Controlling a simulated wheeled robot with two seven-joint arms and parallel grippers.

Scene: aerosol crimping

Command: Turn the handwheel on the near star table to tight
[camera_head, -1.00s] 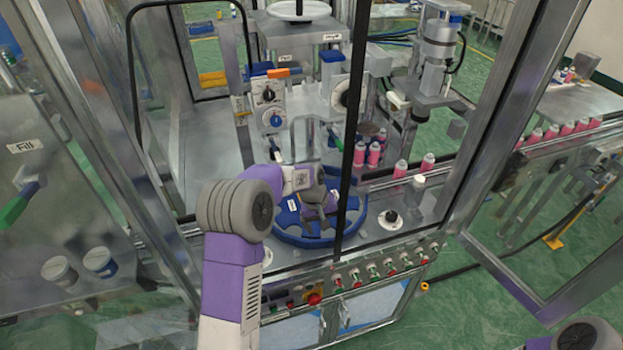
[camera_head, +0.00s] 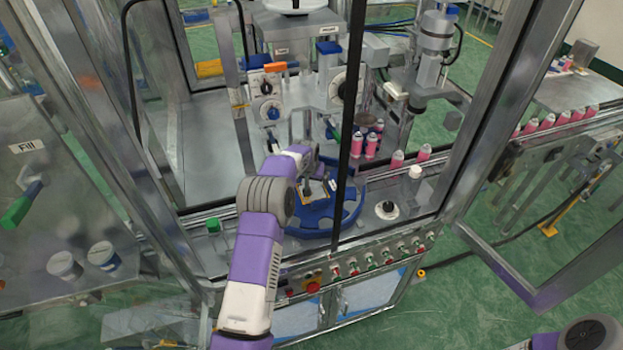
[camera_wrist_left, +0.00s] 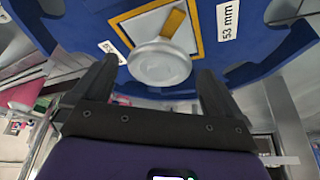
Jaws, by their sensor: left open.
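The near star table (camera_head: 350,211) is a blue notched disc on the machine deck, partly hidden behind my left arm and a dark door post. In the left wrist view its blue surface (camera_wrist_left: 268,45) carries a "53 mm" label and a yellow-framed plate. The handwheel (camera_wrist_left: 160,64) is a round silver knob on that plate, with an orange-yellow strip beside it. My left gripper (camera_wrist_left: 157,72) is open, its dark fingers on either side of the handwheel, apparently not closed on it. In the head view my left gripper (camera_head: 316,186) is over the star table; the handwheel is not clear there.
A white-based black knob (camera_head: 386,209) and a row of buttons (camera_head: 375,261) are right and front of the table. Pink cans (camera_head: 371,146) stand behind it. The dark post (camera_head: 351,130) and the open door frame (camera_head: 500,130) bound the space. A green-capped item (camera_head: 213,226) sits left.

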